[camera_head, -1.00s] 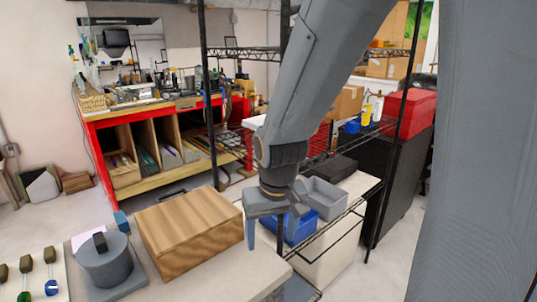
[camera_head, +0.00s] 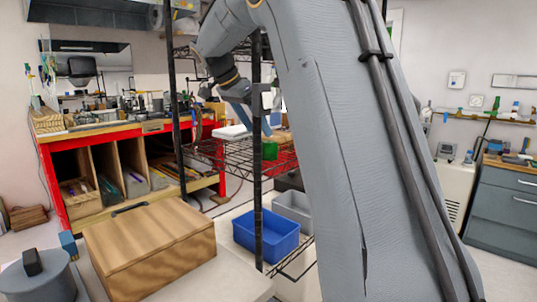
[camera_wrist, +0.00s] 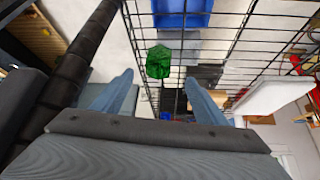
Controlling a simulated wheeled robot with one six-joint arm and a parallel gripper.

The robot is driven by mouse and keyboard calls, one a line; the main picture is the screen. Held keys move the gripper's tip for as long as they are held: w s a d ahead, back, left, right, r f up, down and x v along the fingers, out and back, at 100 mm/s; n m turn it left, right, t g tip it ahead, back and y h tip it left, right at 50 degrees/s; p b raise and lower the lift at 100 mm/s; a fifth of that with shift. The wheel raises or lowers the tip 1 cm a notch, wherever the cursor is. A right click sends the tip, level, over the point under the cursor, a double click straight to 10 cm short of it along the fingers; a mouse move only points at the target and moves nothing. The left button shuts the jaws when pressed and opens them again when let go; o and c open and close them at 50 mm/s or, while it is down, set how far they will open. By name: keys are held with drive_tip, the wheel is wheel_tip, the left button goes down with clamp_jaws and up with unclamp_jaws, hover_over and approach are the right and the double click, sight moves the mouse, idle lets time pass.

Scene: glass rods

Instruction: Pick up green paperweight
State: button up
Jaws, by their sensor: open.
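The green paperweight (camera_head: 270,151) is a small, faceted, see-through block on the wire shelf (camera_head: 228,158) of the black rack. In the wrist view the green paperweight (camera_wrist: 158,62) lies beyond my fingertips, roughly centred between them. My gripper (camera_head: 257,126) is up at the rack, just above the paperweight in the head view. In the wrist view my gripper (camera_wrist: 158,84) has its two blue-grey fingers spread apart with nothing between them. I cannot tell the exact gap between fingers and paperweight.
A black rack post (camera_head: 258,195) stands close to my gripper and shows as a thick dark bar (camera_wrist: 75,60) at the wrist view's left. A white flat item (camera_wrist: 270,96) lies on the shelf. A blue bin (camera_head: 266,232) and a wooden box (camera_head: 150,245) are lower down.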

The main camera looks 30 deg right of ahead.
sight(265, 142)
drive_tip(key=p+x, duration=0.1)
drive_tip(key=x, duration=0.2)
drive_tip(key=p+x, duration=0.1)
drive_tip(key=x, duration=0.3)
drive_tip(key=shift+s+f, duration=0.2)
drive_tip(key=shift+f, duration=0.2)
drive_tip(key=c, duration=1.4)
drive_tip(key=shift+o, duration=0.2)
drive_tip(key=shift+r, duration=0.1)
